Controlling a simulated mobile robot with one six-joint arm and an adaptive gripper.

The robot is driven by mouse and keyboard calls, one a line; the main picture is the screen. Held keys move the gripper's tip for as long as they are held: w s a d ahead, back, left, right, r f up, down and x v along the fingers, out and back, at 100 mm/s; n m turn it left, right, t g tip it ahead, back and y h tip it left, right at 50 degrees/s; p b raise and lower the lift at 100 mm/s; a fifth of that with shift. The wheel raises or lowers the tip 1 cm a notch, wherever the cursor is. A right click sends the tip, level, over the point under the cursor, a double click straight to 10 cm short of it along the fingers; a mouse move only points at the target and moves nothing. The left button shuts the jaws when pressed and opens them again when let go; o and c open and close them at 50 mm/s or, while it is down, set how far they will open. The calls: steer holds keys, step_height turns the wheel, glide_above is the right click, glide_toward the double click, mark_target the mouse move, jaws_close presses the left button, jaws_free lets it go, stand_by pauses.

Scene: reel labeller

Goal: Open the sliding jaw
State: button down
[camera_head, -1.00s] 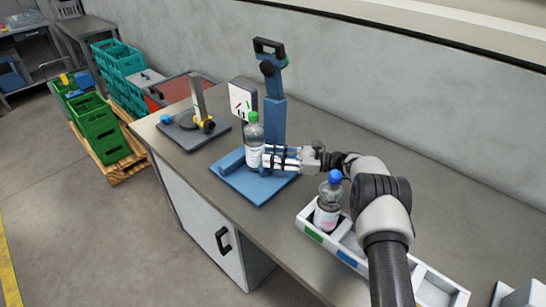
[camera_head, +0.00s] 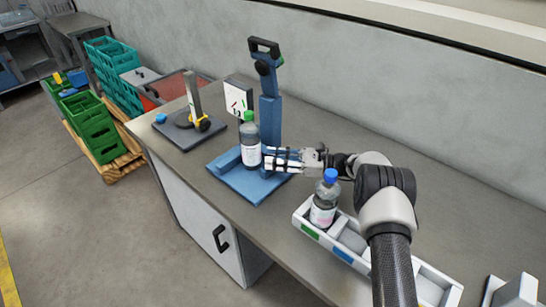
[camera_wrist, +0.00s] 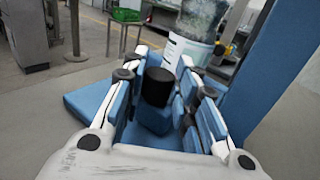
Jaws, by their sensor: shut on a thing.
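The blue fixture (camera_head: 271,125) stands on the bench with a flat blue base plate (camera_head: 250,190). A green-capped bottle (camera_head: 250,143) stands upright on it, between a low blue block on the left and my gripper (camera_head: 268,161). In the wrist view a black knob (camera_wrist: 157,87) on a small blue block, apparently the sliding jaw (camera_wrist: 153,118), sits between the fingers of my gripper (camera_wrist: 163,80). The fingers are shut on this jaw part. The bottle (camera_wrist: 197,22) is just beyond it. The exact finger contact is partly hidden.
A white divided tray (camera_head: 350,245) with a blue-capped bottle (camera_head: 324,200) lies beneath my arm. A dark stand with a yellow part (camera_head: 200,124) is at the bench's far left. A wall runs behind; green crates (camera_head: 95,130) stand on the floor.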

steer(key=c, duration=1.7)
jaws_free()
steer(key=shift+s+d+f, duration=0.15)
steer(key=o, duration=0.3)
steer(key=shift+d, duration=0.1)
steer(key=shift+o, duration=0.8)
steer(key=d, duration=0.8)
steer(key=s+d, duration=0.1)
steer(key=d, duration=0.3)
steer(key=shift+a, duration=0.1)
